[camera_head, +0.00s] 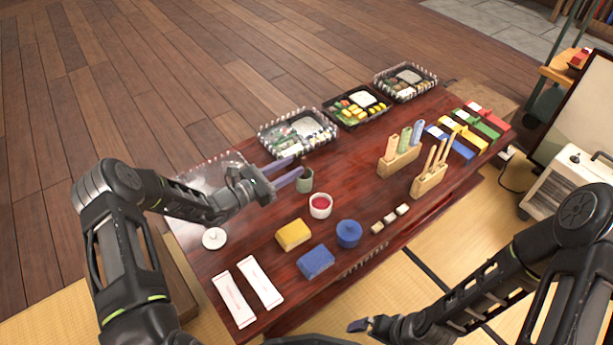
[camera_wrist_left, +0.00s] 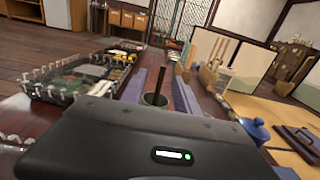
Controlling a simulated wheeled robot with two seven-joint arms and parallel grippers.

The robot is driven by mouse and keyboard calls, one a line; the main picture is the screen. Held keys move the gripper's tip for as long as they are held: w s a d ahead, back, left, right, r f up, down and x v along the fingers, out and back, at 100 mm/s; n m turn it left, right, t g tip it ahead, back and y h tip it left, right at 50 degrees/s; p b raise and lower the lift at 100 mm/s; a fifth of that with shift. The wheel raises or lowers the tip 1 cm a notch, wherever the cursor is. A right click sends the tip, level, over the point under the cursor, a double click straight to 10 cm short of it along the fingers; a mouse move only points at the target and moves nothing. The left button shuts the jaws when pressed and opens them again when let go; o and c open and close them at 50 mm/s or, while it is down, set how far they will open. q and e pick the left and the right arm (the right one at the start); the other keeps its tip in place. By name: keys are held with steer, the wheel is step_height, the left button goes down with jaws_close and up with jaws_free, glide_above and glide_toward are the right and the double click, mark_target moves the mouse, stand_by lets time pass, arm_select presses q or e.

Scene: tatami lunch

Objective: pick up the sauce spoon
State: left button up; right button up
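A small green cup (camera_head: 305,181) stands on the dark red table. In the left wrist view, the cup (camera_wrist_left: 155,100) has a thin dark stick (camera_wrist_left: 160,80) rising from it, which looks like the spoon's handle; its lower end is hidden. In the head view the handle is hard to make out. My left gripper (camera_head: 287,173) is open, its two purple fingers pointing at the cup. In the left wrist view the cup and stick show between the fingers of my left gripper (camera_wrist_left: 158,92), with no grip on them visible. My right gripper (camera_head: 360,325) is low at the front, partly hidden.
A white cup with red contents (camera_head: 320,205) and a blue lidded pot (camera_head: 348,234) stand close by. A filled tray (camera_head: 297,131) sits behind the cup. A wooden holder (camera_head: 429,180) stands to the right.

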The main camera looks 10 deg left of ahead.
mark_target(302, 163)
arm_select(q)
steer(key=shift+b+x, duration=0.4)
steer(key=shift+x, duration=0.65)
steer(key=shift+w+d, duration=0.15)
steer(key=shift+d, duration=0.05)
steer(key=shift+w+d+f+b, duration=0.1)
steer(key=shift+w+d+b, duration=0.25)
steer(key=b+x, duration=0.1)
steer(key=x, duration=0.2)
steer(key=shift+w+d, duration=0.4)
steer(key=shift+w, duration=0.05)
steer(key=shift+c, duration=0.6)
